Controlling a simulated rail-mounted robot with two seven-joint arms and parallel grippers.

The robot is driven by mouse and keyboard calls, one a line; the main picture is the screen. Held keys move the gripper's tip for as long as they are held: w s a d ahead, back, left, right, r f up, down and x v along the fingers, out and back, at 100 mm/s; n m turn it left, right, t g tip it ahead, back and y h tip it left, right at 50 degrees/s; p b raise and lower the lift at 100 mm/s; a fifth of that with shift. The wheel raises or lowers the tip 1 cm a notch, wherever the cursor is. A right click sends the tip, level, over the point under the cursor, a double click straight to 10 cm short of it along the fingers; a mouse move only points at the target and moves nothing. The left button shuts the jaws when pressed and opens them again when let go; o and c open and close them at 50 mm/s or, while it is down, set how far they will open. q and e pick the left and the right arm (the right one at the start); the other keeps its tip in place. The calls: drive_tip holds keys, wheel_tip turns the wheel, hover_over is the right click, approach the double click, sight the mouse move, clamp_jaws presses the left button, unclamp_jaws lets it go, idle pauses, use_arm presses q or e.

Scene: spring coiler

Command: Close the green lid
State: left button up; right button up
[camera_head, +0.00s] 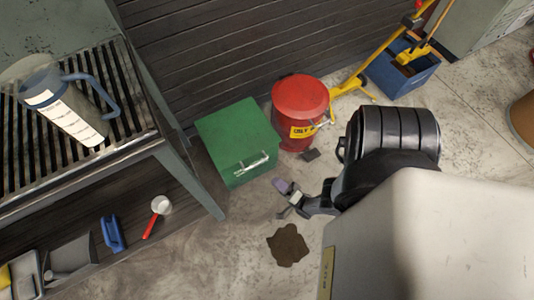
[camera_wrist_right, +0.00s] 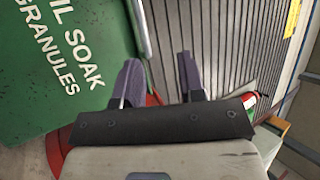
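The green bin (camera_head: 232,140) stands on the floor beside the grated bench. Its green lid (camera_head: 238,130) looks flat and down on the box, with a pale bar handle (camera_head: 252,162) at its front edge. In the right wrist view, a green face with white "oil soak granules" lettering (camera_wrist_right: 65,60) fills the upper left, and a pale bar (camera_wrist_right: 140,28) runs along its edge. My right gripper (camera_head: 284,200) is just right of and in front of the bin, apart from it. Its two fingers (camera_wrist_right: 160,78) are spread with nothing between them. My left gripper is not in view.
A red round can (camera_head: 300,105) stands close right of the bin. The grated bench (camera_head: 90,120) with a measuring jug (camera_head: 70,105) is at left. A blue mop bucket (camera_head: 400,72) is at the back right. A dark stain (camera_head: 288,245) marks the open floor in front.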

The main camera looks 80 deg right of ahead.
drive_tip(key=s, duration=0.1)
drive_tip(key=s+a, duration=0.1)
drive_tip(key=s, duration=0.1)
drive_tip(key=s+a, duration=0.1)
drive_tip(key=shift+s, duration=0.3)
idle(0.4)
